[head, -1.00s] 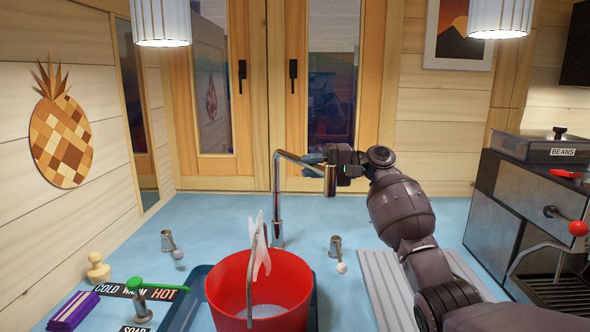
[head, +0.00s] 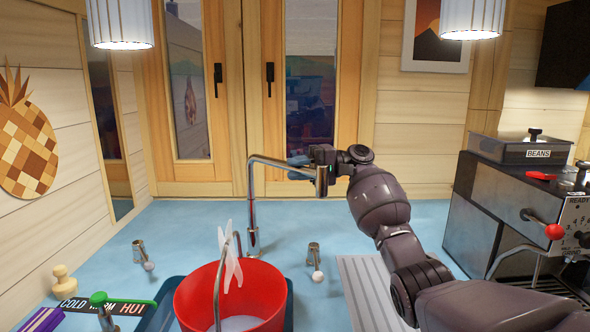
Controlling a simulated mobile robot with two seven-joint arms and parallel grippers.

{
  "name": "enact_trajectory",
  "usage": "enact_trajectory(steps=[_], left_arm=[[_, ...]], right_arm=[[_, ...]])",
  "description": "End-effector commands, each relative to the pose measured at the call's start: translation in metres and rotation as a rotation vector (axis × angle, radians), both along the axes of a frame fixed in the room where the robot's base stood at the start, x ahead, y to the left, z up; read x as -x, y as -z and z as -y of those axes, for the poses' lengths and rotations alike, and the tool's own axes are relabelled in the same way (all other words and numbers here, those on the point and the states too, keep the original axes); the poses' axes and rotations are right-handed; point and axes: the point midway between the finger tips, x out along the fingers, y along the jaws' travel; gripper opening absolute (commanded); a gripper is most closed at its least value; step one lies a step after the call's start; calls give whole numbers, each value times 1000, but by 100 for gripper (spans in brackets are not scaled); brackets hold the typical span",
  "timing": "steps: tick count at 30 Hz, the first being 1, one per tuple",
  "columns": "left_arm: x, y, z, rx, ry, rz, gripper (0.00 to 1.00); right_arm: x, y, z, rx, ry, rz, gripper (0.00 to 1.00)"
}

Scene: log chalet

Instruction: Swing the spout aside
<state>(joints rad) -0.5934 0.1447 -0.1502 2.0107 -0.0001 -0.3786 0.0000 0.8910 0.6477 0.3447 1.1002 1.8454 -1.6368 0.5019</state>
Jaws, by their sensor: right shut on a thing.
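The chrome spout (head: 270,163) rises from the blue counter behind the red bucket. It bends over to the right, with its outlet end (head: 321,185) pointing down, clear of the bucket. My right gripper (head: 302,162) is shut on the spout's arm near the outlet end. The fingers partly hide that stretch of pipe. My left gripper is not in view.
A red bucket (head: 262,290) with a metal handle and a white cloth-like piece stands in front of the spout. Small tap levers stand left (head: 141,252) and right (head: 314,258) of it. A grey ribbed drainboard (head: 360,285) and a coffee machine (head: 490,215) lie to the right.

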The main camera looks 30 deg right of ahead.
Motion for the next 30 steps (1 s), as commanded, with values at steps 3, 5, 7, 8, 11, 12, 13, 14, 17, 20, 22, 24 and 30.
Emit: enact_trajectory(steps=[3, 5, 7, 8, 11, 12, 13, 14, 17, 20, 22, 24, 30], left_arm=[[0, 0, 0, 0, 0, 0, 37], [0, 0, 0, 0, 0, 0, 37], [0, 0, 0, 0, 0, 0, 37], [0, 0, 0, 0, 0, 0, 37], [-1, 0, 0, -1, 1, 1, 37], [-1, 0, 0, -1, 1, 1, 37], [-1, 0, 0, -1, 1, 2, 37], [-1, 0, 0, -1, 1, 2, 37], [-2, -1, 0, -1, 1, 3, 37], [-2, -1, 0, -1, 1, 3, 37], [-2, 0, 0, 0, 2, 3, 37], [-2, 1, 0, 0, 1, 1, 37], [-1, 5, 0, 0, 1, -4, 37]], right_arm=[[0, 1, 0, 1, 0, -2, 0], [0, 1, 0, 1, 0, -2, 0], [0, 1, 0, 1, 0, -2, 29], [0, 1, 0, 1, 0, -2, 34], [0, 1, 0, 1, 0, -1, 48], [0, 1, 0, 1, 1, -1, 48], [0, 1, 0, 1, 1, -1, 48], [0, 1, 0, 1, 1, -1, 48], [0, 0, 0, 1, 1, -1, 48], [0, 0, 1, 1, 1, 0, 48], [1, 0, 5, 1, 2, 0, 48], [3, 0, 12, 2, 3, 0, 48], [12, 0, 45, 1, 3, -3, 48]])
